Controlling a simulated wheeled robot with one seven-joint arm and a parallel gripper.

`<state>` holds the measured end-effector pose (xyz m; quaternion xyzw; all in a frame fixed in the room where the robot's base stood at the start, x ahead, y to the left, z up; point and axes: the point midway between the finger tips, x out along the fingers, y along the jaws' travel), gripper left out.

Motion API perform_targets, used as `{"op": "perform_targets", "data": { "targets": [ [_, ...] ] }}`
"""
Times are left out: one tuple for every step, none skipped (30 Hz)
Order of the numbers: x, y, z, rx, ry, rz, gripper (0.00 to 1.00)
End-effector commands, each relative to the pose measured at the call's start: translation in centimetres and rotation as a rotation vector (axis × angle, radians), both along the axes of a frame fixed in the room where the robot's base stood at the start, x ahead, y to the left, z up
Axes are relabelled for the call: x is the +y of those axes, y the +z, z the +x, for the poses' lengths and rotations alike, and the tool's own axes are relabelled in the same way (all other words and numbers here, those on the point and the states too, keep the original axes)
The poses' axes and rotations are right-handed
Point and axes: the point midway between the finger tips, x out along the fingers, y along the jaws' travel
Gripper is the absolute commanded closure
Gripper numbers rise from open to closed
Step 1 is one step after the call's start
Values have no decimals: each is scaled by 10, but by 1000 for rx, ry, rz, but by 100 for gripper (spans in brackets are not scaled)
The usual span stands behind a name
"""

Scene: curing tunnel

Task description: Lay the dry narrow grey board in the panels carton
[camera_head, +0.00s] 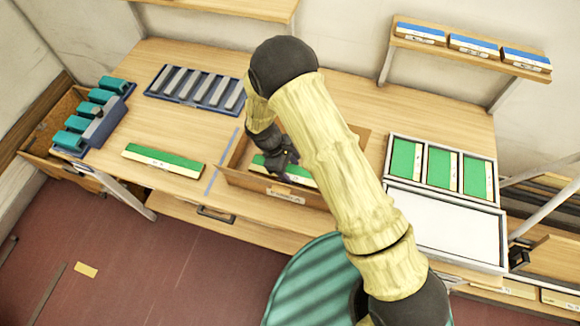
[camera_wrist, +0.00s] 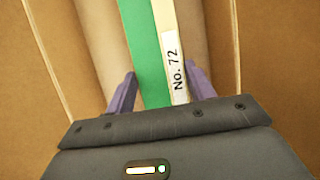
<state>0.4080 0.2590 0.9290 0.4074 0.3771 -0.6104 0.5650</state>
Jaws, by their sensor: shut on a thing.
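My gripper (camera_head: 280,162) is inside an open wooden carton (camera_head: 234,178) on the table, partly hidden by my arm. It is shut on a narrow board with a green face and a cream edge (camera_head: 304,179). In the wrist view the board (camera_wrist: 143,45) runs between the fingers (camera_wrist: 158,80) and bears a label reading "No. 72". I cannot tell whether it touches the carton's floor. The carton's front label is too small to read. No narrow grey board shows in the gripper; several grey bars lie in a dark blue rack (camera_head: 153,95) at the back left.
Another green and cream board (camera_head: 163,160) lies left of the carton. A white-framed case (camera_head: 445,225) with three green panels stands at the right. A tray of teal blocks (camera_head: 75,140) sits far left. Shelves (camera_head: 470,50) hang behind. A teal ribbed drum (camera_head: 310,285) stands in front.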

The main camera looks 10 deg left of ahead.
Motion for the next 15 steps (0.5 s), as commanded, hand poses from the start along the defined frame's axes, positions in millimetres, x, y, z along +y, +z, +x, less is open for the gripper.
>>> {"op": "perform_targets", "data": {
  "targets": [
    [0,-7,0,0,0,0,71],
    [0,-9,0,0,0,0,71],
    [0,-12,0,0,0,0,71],
    [0,-14,0,0,0,0,71],
    [0,-16,0,0,0,0,71],
    [0,-18,0,0,0,0,71],
    [0,-19,0,0,1,0,71],
    [0,-21,0,-1,1,0,71],
    [1,-22,0,-1,1,0,71],
    [1,-23,0,-1,1,0,71],
    [1,-23,0,-1,1,0,71],
    [1,-24,0,-1,1,0,71],
    [0,-24,0,-1,1,0,71],
    [0,-24,0,0,0,0,71],
    [0,-24,0,0,0,0,71]
  ]
}}
